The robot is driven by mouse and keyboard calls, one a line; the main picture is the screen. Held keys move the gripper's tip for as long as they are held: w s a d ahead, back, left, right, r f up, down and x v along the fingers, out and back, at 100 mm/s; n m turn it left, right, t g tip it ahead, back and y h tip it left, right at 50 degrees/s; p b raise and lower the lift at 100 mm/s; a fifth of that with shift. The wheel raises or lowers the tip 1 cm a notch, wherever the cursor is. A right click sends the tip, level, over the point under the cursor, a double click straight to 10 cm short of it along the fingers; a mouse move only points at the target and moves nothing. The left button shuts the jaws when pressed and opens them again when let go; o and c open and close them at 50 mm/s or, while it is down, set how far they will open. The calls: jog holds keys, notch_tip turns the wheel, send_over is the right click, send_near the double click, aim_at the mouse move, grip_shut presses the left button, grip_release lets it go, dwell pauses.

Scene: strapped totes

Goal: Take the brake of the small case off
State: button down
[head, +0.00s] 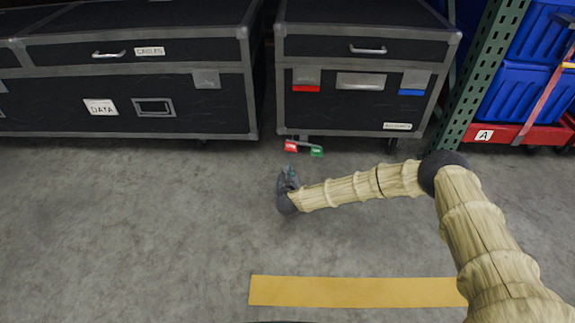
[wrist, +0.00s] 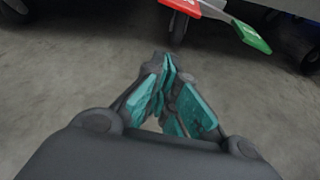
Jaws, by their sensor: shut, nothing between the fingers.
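The small case (head: 361,110) is the black, metal-edged one in the middle of the head view. At its lower front edge a brake pedal juts out, with a red end (head: 290,146) on the left and a green end (head: 317,151) on the right. The wrist view shows the red end (wrist: 205,7) at the top edge, partly cut off, and the green end (wrist: 251,38) at upper right. My gripper (head: 291,171) is shut and empty, low over the floor in front of the pedal, apart from it. In the wrist view its teal-padded fingers (wrist: 174,75) point toward the pedal.
A caster wheel (wrist: 179,26) sits under the pedal. A longer black case (head: 200,105) stands to the left, across a narrow gap. A green rack post (head: 478,80) and blue totes (head: 510,95) on a red base stand to the right. The floor in front is clear, with a yellow stripe (head: 350,291).

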jog(key=p+v, duration=0.1)
jog(key=v, duration=0.3)
jog(key=shift+s+d+r+p, duration=0.1)
jog(key=shift+s+r+p, duration=0.05)
jog(key=shift+s+p, duration=0.25)
